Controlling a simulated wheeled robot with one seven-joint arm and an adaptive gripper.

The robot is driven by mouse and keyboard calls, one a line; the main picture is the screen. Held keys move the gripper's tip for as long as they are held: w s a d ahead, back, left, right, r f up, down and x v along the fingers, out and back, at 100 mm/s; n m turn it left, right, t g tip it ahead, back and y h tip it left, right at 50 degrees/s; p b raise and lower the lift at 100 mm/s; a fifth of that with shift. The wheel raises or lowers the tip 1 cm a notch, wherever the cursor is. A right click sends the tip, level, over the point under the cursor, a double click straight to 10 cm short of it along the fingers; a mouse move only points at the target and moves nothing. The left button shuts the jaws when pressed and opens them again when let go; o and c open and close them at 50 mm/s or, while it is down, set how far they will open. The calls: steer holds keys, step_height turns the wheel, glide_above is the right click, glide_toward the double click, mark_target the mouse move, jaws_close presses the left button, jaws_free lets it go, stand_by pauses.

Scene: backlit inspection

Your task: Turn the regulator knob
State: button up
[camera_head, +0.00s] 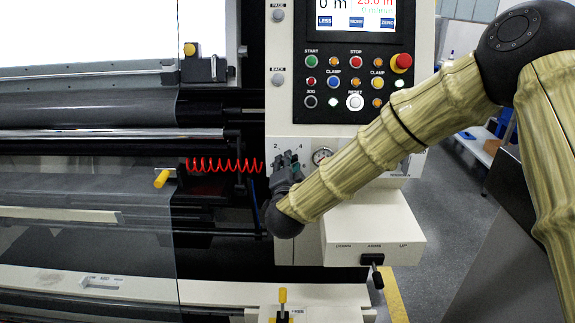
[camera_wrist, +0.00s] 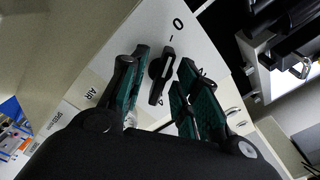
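The black regulator knob (camera_wrist: 162,76) has a long raised grip and sits on a pale panel, close to a "0" mark, in the wrist view. My gripper (camera_wrist: 164,62) is open, with one dark green-padded finger on each side of the knob. A gap shows between the knob and the left finger; the right finger is nearer to it, and contact cannot be told. In the head view my gripper (camera_head: 287,159) is at the lower panel, between the "2" and "4" marks, and hides the knob there.
A control panel with buttons (camera_head: 355,82) stands above. A pale box with a black lever (camera_head: 373,268) juts out below. A red coiled hose (camera_head: 222,165) is at left.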

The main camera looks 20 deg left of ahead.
steer(key=v, duration=1.1)
steer(key=shift+s, duration=0.15)
steer(key=shift+d, duration=0.1)
steer(key=s+d+f+n+g+h+p, duration=0.1)
steer(key=s+d+f+n+g, duration=0.2)
steer(key=d+f, duration=0.55)
steer(key=s+d+f+n+g+p, duration=0.1)
steer(key=s+d+f+g, duration=0.3)
steer(key=f, duration=0.8)
steer(key=s+d+f+n+g+h+p, duration=0.15)
steer(key=s+d+f, duration=0.25)
steer(key=d+f, duration=0.5)
steer(key=s+d+f+n+g+h+p, duration=0.1)
steer(key=s+d+f+g, duration=0.3)
steer(key=s+d, duration=0.6)
steer(key=s+d+f+n+g+h+p, duration=0.1)
steer(key=s+d+f+g, duration=0.4)
steer(key=s, duration=1.1)
steer(key=d+f+p, duration=0.1)
steer(key=d+f, duration=0.2)
steer(key=d, duration=0.3)
steer(key=shift+n, duration=0.35)
steer(key=shift+s+h, duration=0.1)
steer(key=shift+h, duration=0.15)
